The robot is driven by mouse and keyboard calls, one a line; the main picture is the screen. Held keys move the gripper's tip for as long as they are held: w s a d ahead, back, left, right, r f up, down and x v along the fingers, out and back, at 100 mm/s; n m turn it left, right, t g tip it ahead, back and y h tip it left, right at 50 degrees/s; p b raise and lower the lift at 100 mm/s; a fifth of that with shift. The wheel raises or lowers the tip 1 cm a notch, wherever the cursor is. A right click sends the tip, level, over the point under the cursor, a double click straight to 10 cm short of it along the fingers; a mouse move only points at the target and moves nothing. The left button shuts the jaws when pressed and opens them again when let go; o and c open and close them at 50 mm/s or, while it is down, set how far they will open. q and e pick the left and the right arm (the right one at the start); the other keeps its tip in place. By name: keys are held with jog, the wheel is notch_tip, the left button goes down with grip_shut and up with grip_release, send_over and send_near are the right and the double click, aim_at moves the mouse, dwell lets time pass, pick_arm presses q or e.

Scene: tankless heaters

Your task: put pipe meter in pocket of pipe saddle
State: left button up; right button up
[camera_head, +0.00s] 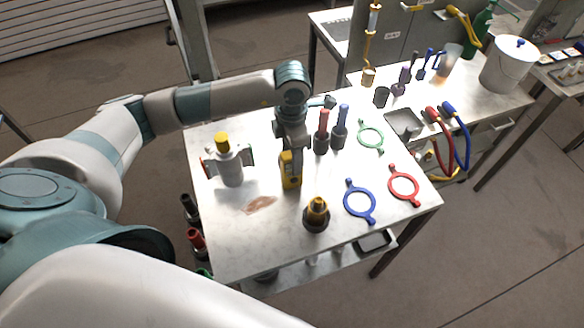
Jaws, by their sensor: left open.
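A small yellow and black upright device (291,178), which looks like the pipe meter, stands on the light worktable, left of its middle. My left gripper (291,148) reaches down from above at its top and is open. The gripper hides part of the device's upper end, and I cannot tell whether the fingers touch it. I cannot tell for sure which thing is the pipe saddle. A dark round holder with a yellow-brown fitting (316,213) stands in front of the device, to the right. A white cylinder with a yellow cap (229,163) stands to its left. My right gripper is not in view.
Red-handled (322,132) and blue-handled (340,129) tools stand close right of the gripper. Green (371,136), blue (359,202) and red (403,186) rings lie further right. A grey tray (392,116) and a white bucket (509,68) are beyond. The table's front left corner is mostly clear.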

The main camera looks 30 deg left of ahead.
pick_arm(q)
jog(key=shift+c, duration=0.2)
grip_shut()
jog(key=shift+r, duration=0.1)
jog(key=shift+r+b, duration=0.75)
notch_tip(320, 180, up, 2)
jog(key=shift+w+d+r+b, duration=0.1)
jog(key=shift+w+r+b, duration=0.05)
jog(key=shift+b, duration=0.7)
jog(key=w+d+r+b, duration=0.4)
jog(key=d+r, duration=0.3)
jog(key=d, duration=0.3)
jog(key=shift+w+d+b, duration=0.15)
jog(key=shift+d+b, duration=0.15)
jog(key=shift+b, duration=0.15)
